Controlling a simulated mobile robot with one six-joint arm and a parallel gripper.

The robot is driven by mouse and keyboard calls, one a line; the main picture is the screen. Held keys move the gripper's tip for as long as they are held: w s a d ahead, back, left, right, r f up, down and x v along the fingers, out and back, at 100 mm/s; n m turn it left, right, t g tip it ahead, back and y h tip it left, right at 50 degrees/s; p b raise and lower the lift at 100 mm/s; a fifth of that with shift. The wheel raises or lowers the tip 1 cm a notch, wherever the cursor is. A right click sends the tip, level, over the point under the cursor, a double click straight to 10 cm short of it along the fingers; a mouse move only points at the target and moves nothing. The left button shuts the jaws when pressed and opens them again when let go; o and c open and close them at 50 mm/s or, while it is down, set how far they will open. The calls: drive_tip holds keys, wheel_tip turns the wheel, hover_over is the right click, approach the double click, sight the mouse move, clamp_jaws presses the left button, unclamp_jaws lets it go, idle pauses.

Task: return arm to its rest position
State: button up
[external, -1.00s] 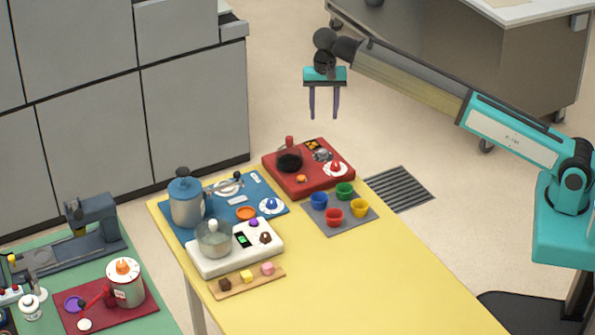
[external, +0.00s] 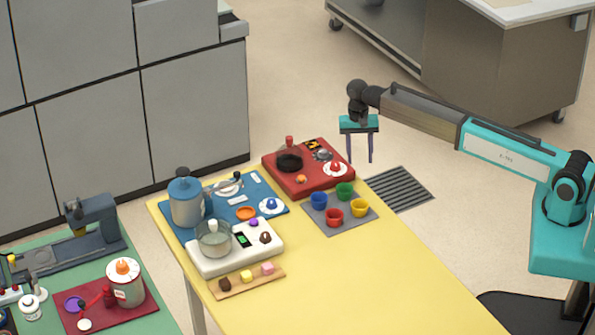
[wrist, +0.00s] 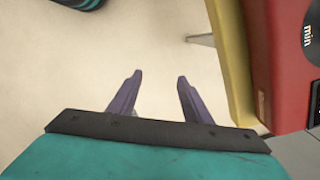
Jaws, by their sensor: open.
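My gripper (external: 359,160) is open and empty, pointing down in the air beyond the far end of the yellow table in the external view. In the wrist view its two purple fingers (wrist: 158,92) are apart with only pale floor between them. My arm reaches left from its base at the right, with the forearm sloping gently up to the wrist.
The yellow table (external: 385,275) holds a red tray (external: 322,185), a grey mat with coloured cups (external: 336,223), a blue mat (external: 185,232) and a white scale (external: 262,258). The red block's edge (wrist: 275,60) shows close at right in the wrist view. A floor grate (external: 400,190) lies behind the table.

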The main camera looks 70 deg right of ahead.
drive_tip(key=s+a+f+n+g+p, duration=0.1)
drive_tip(key=s+a+f+n+p, duration=0.25)
drive_tip(key=s+a+f, duration=0.5)
drive_tip(key=s+a+f+n+g+p, duration=0.15)
drive_tip(key=s+a+f+n, duration=0.35)
drive_tip(key=s+f, duration=0.55)
drive_tip(key=s+a+f+n+p, duration=0.1)
drive_tip(key=s+a+n+p, duration=0.1)
drive_tip(key=s, duration=0.7)
drive_tip(key=s+a+f+n+g+p, duration=0.1)
drive_tip(key=s+a+f+n+p, duration=0.1)
drive_tip(key=s+a, duration=0.3)
drive_tip(key=s+a+f+n+g+p, duration=0.1)
drive_tip(key=s+a, duration=0.3)
drive_tip(key=s, duration=0.9)
drive_tip(key=shift+f+n+h+p, duration=0.3)
drive_tip(key=shift+n+p, duration=0.1)
drive_tip(key=shift+n, duration=0.35)
drive_tip(key=shift+w, duration=0.1)
drive_tip(key=shift+c, duration=0.2)
